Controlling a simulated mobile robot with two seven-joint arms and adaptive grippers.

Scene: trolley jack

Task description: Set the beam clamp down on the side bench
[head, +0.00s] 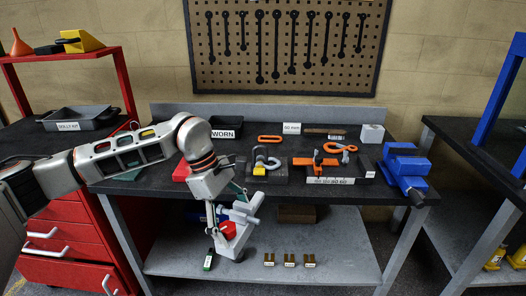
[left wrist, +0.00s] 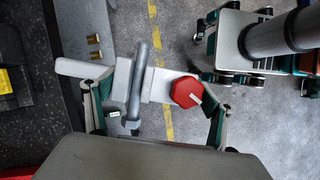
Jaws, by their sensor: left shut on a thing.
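My left gripper (head: 226,226) is in front of the middle bench and shut on a pale grey piece with a grey screw bar and a red hexagonal knob, which I take for the beam clamp (head: 239,238). In the left wrist view the gripper (left wrist: 154,112) has a finger at each side of the clamp, whose pale body (left wrist: 122,80), bar and red knob (left wrist: 187,92) show between them. The clamp is in the air over the floor, clear of the bench top. My right gripper is not in view. Which bench counts as the side bench is unclear.
The middle bench (head: 240,116) holds a WORN tray (head: 227,128), a shackle (head: 264,162), orange parts (head: 318,160) and a blue vise (head: 405,170). A red-framed bench (head: 28,150) stands left with a grey tray (head: 78,118). A right bench (head: 465,135) has a blue frame (head: 497,90).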

